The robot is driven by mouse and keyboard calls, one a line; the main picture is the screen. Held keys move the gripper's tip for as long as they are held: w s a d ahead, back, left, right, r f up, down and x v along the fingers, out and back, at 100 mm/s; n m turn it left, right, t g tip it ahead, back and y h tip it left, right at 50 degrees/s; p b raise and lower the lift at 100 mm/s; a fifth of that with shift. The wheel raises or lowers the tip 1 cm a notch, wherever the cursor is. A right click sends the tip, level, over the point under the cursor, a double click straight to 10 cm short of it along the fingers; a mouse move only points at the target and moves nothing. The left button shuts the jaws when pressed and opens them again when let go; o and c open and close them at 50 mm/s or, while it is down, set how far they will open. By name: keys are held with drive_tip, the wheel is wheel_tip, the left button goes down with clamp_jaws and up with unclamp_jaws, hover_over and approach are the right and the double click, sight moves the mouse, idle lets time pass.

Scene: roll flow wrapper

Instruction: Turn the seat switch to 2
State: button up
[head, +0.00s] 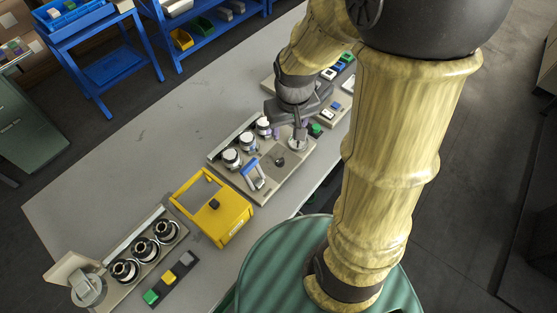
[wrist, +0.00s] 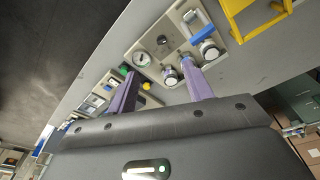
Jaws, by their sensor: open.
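A beige control panel (head: 222,170) lies on the grey table; it also shows in the wrist view (wrist: 178,25). It carries a small black rotary knob (head: 280,161), which shows in the wrist view too (wrist: 163,40), a blue-handled lever (head: 252,175), a round gauge (wrist: 141,59) and a row of three silver-topped knobs (head: 246,142). No label is readable, so I cannot tell which control is the seat switch. My gripper (wrist: 160,67) is open and empty above the panel's right end. In the wrist view its purple fingers partly cover the row of silver knobs.
A yellow frame box (head: 232,228) stands left of the panel. Beyond it is a panel with several black-and-silver dials (head: 144,250). Green, yellow and grey buttons (head: 168,277) sit in front. Button boxes (head: 335,95) lie to the right. The table's back left is clear.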

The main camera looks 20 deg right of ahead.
drive_tip(key=n+g+b, duration=0.2)
drive_tip(key=b, duration=0.4)
hover_over(280, 162)
wheel_tip(280, 162, down, 10)
drive_tip(key=w, duration=0.1)
wheel_tip(280, 162, down, 18)
drive_tip(key=shift+w+r, duration=0.1)
drive_tip(key=shift+r, duration=0.1)
drive_tip(key=c, duration=1)
